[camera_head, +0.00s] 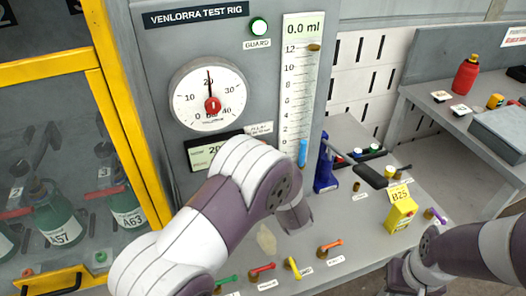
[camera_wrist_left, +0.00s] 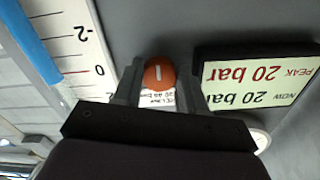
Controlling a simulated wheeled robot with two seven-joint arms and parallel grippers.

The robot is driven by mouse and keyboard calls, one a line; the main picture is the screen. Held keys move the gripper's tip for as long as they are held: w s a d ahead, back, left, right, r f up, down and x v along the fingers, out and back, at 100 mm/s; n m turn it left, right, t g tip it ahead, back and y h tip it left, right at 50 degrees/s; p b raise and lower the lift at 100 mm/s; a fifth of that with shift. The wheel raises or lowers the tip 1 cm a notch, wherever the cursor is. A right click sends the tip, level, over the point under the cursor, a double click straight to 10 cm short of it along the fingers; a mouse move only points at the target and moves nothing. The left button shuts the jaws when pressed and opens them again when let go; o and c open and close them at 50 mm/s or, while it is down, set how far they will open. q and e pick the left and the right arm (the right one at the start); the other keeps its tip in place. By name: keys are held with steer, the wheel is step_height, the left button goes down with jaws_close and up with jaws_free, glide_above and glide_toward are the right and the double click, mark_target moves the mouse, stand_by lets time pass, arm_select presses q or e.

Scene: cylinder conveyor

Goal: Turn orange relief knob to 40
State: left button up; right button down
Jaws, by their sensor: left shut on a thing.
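The orange relief knob (camera_wrist_left: 158,72) shows between the fingers of my left gripper (camera_wrist_left: 158,85) in the left wrist view. The fingers are shut on it, one on each side. A white line marks the knob's face. In the head view my left arm hides the knob and gripper. The digital display (camera_wrist_left: 258,82) reads PEAK 20 bar and NOW 20 bar, upside down in the wrist view. The round gauge (camera_head: 208,94) has its needle pointing straight up, near 20. My right arm is at the lower right of the head view; its fingers are not visible.
A clear measuring scale (camera_head: 296,85) stands right of the gauge, reading 0.0 ml. A blue hand pump (camera_head: 325,168) with a dark handle stands on the bench. Several small coloured valves and a yellow box (camera_head: 401,214) occupy the bench front. A yellow-framed guard (camera_head: 100,75) stands left.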

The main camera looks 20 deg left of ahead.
arm_select(q)
steer(key=shift+f, duration=0.1)
stand_by(0.3)
steer(key=o, duration=0.8)
steer(key=b+v, duration=0.2)
steer(key=v, duration=1)
steer(key=shift+s+d, duration=0.2)
steer(key=shift+s, duration=0.1)
